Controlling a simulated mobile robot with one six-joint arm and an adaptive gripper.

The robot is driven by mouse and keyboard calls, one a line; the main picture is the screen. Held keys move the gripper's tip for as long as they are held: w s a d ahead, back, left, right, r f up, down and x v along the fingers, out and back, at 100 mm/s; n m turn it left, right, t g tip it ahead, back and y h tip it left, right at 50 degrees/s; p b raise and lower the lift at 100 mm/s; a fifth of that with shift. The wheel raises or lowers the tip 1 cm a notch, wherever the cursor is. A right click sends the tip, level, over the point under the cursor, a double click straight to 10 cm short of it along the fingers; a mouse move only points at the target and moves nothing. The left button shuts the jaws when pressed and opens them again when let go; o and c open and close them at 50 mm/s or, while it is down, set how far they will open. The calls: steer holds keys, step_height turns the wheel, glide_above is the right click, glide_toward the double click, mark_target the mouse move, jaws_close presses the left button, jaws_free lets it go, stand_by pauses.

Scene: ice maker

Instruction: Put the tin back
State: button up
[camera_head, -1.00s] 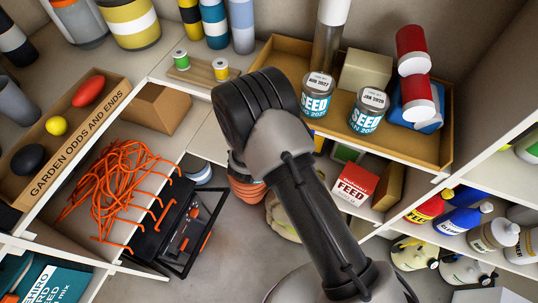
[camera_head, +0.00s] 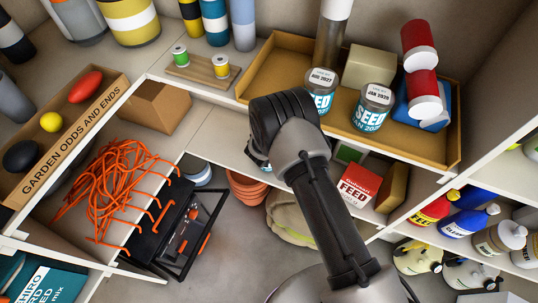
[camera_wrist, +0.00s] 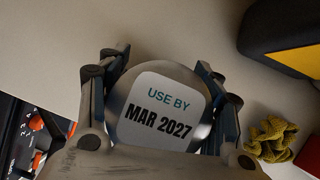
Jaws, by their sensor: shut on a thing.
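A round tin (camera_wrist: 160,110) with a silver lid labelled "USE BY MAR 2027" fills the middle of the wrist view. My gripper (camera_wrist: 157,68) is shut on it, fingers on both sides. In the head view, my arm hides the gripper and nearly all of the tin; a small blue-and-white sliver (camera_head: 257,160) shows by the arm's left edge, in front of the tray. Two seed tins stand upright in the cardboard tray (camera_head: 262,75): one dated AUG 2027 (camera_head: 321,92), partly behind my arm, and one with a JAN date (camera_head: 372,108) to its right.
The tray also holds a tall cylinder (camera_head: 332,35), a beige box (camera_head: 369,66) and red-and-white cans (camera_head: 420,45) on a blue item. Thread spools (camera_head: 180,56) stand left of it. Below are a FEED box (camera_head: 358,188) and orange pots (camera_head: 246,186).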

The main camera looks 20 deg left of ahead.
steer(key=shift+w, duration=0.2)
steer(key=shift+f, duration=0.15)
steer(key=shift+f, duration=0.15)
steer(key=o, duration=1.2)
steer(key=shift+r, duration=0.35)
steer(key=p+v, duration=0.3)
steer(key=v, duration=0.8)
steer(key=shift+s+r, duration=0.15)
steer(key=shift+r, duration=0.1)
steer(key=shift+s, duration=0.1)
